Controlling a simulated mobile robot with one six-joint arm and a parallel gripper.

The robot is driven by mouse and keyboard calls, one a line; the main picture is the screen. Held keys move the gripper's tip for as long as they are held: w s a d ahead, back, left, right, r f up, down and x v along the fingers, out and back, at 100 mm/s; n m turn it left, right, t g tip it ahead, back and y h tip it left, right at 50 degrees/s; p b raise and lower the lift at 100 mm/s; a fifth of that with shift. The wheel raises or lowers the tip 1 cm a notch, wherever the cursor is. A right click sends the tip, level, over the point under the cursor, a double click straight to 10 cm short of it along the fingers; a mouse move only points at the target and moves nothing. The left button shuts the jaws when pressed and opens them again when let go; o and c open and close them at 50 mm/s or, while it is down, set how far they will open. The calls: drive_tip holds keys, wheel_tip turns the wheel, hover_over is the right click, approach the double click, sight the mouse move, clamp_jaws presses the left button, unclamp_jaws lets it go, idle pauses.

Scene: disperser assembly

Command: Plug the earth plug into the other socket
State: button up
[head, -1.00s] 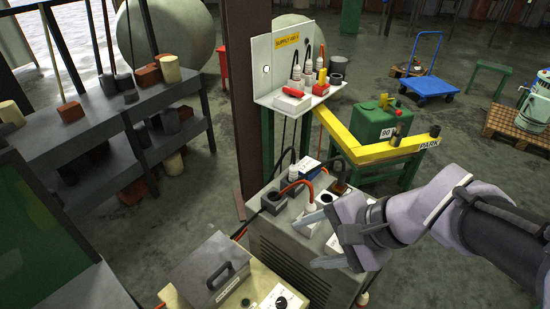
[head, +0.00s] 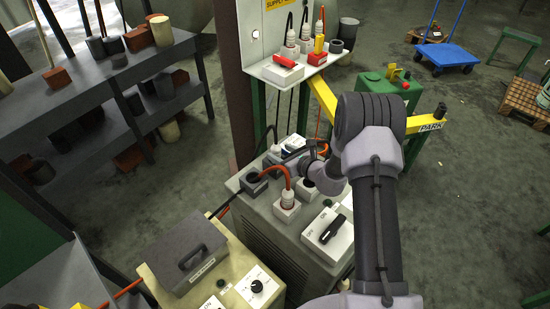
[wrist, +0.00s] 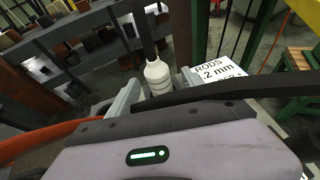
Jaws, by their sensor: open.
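A white plug on a thick black cable (wrist: 157,75) stands upright in the wrist view, between the two grey fingers of my gripper (wrist: 160,88). The fingers are open on either side of it; I cannot tell whether they touch it. In the head view this plug (head: 275,153) is at the back of the grey cabinet top, with my gripper (head: 284,157) reaching in from the right. A white plug with an orange-red cable (head: 287,197) sits in a socket nearer the front. A dark socket block (head: 254,183) is at left. No label shows which is the earth plug.
A box lettered RODS (wrist: 215,72) stands close right of the fingers. A switch box with a black handle (head: 328,229) is on the cabinet front. A shelf with more plugs (head: 290,70) rises behind. A brown post (head: 240,110) stands at the back left.

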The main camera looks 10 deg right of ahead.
drive_tip(key=b+x, duration=0.2)
drive_tip(key=x, duration=0.4)
drive_tip(key=shift+a+f, duration=0.15)
drive_tip(key=shift+f, duration=0.05)
drive_tip(key=shift+r, duration=0.15)
clamp_jaws()
